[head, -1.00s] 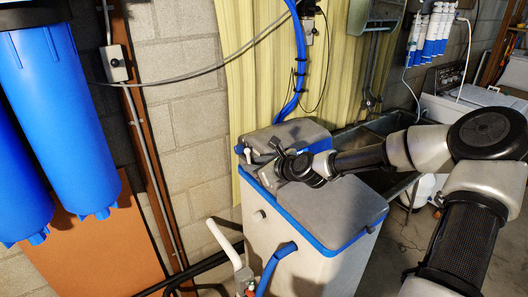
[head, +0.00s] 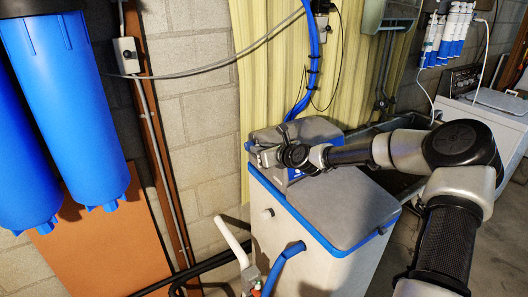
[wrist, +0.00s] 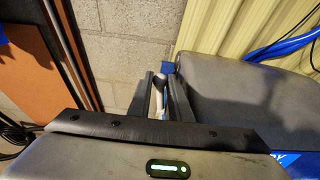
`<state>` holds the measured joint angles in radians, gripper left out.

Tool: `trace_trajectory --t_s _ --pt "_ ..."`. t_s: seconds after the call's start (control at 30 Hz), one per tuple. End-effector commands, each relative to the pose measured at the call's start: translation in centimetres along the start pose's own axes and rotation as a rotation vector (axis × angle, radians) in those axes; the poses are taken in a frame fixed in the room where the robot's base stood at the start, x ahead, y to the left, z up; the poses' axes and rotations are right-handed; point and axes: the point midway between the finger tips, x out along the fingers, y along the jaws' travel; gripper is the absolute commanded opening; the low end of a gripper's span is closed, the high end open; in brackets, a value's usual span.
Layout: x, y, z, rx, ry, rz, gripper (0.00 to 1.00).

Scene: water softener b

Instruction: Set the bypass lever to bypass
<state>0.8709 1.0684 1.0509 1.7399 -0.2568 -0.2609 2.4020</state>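The water softener (head: 330,210) is a pale cabinet with a grey lid, blue trim and a raised grey head (head: 310,132) at the back. A white bypass lever (wrist: 157,95) shows between my fingers in the wrist view; the gripper mostly hides it in the head view. My gripper (head: 260,156) is at the left side of the softener head. In the wrist view the fingers of my gripper (wrist: 160,95) stand on both sides of the lever with a narrow gap. I cannot tell whether they press on it.
A block wall (head: 195,110) is close behind the lever. Blue filter housings (head: 75,100) hang at the left.

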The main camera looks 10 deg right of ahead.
Motion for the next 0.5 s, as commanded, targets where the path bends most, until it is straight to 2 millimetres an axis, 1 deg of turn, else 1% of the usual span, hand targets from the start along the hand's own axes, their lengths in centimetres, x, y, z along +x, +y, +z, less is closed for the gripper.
trace_trajectory --t_s 0.27,0.5 --pt "-0.2 0.0 0.1 -0.001 -0.002 -0.001 0.05" --pt "-1.3 -0.1 -0.6 0.0 -0.001 -0.001 0.05"
